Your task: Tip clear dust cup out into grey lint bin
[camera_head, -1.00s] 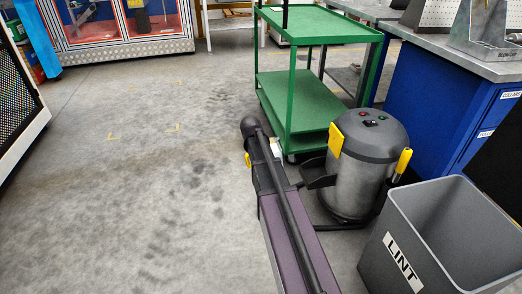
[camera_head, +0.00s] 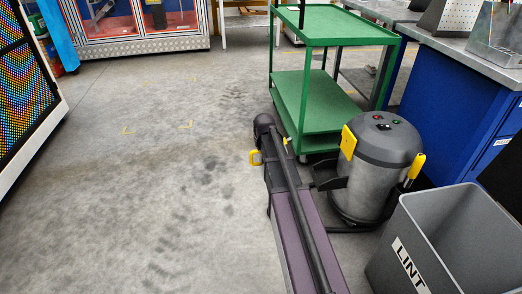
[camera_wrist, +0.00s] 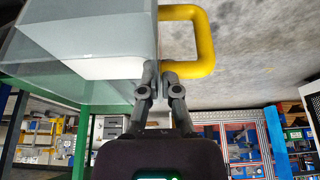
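The clear dust cup (camera_wrist: 85,35) fills the upper left of the wrist view, with a pale layer inside and a yellow loop handle (camera_wrist: 207,40). My gripper (camera_wrist: 160,68) has its fingers close together on the handle beside the cup wall. In the head view the yellow handle (camera_head: 255,157) shows left of my arm's far end; the cup body is mostly hidden behind my arm. The grey lint bin (camera_head: 412,262), labelled LINT, stands open at the lower right, cut off by the picture edge. My gripper is well left of and beyond it.
A grey vacuum (camera_head: 376,165) with yellow latches stands between my arm and the bin. A green cart (camera_head: 310,98) is behind it. A blue workbench (camera_head: 445,105) stands at the right. The floor at left (camera_head: 130,190) is clear.

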